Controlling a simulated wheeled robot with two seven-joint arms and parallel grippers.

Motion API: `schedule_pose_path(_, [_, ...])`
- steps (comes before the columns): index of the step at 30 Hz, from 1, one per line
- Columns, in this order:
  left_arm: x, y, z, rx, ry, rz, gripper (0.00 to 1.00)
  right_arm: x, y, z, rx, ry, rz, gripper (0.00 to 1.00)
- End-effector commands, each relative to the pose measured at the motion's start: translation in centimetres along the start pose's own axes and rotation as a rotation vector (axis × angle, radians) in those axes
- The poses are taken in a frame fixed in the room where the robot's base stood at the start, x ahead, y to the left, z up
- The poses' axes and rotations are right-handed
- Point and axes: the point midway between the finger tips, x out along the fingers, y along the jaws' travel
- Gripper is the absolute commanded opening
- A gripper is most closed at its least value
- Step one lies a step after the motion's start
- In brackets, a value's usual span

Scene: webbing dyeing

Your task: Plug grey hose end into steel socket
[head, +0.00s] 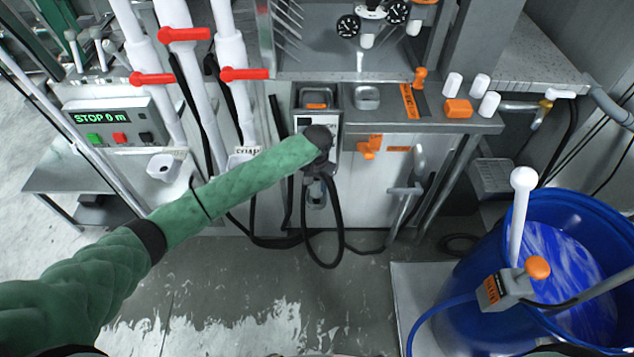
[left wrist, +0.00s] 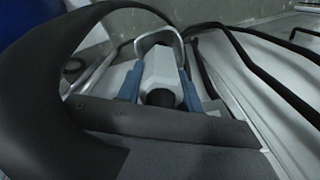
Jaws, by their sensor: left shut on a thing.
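My left arm reaches across the head view to the front of the steel cabinet. My left gripper (head: 316,196) points down there, mostly hidden under its own wrist. In the left wrist view its blue fingers (left wrist: 157,88) are shut on a pale grey block-shaped piece with a dark round end, which looks like the grey hose end (left wrist: 160,68). A rounded steel loop (left wrist: 160,40) shows just beyond this piece. I cannot tell whether they touch, or whether the loop belongs to the steel socket. My right gripper is not in view.
A black hose (head: 322,264) hangs in a loop below the left gripper. A bent steel pipe (head: 418,160) stands on the cabinet (head: 385,175) front. A blue barrel (head: 460,285) of blue liquid stands at right. White pipes with red levers (head: 245,74) rise at left. The floor in front is clear.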

Motion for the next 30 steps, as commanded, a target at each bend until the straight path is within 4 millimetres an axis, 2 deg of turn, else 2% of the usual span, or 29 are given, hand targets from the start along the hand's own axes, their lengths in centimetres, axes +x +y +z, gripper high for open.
schedule_pose_path(11, [1.2,0.0,0.0,-0.001,-0.001,0.001,0.03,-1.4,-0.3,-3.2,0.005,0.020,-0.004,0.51])
schedule_pose_path(22, [3.1,0.0,0.0,-0.001,0.000,0.000,0.03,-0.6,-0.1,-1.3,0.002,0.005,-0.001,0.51])
schedule_pose_path(30, [3.6,0.0,0.0,-0.001,0.000,0.000,0.03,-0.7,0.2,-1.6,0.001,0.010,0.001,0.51])
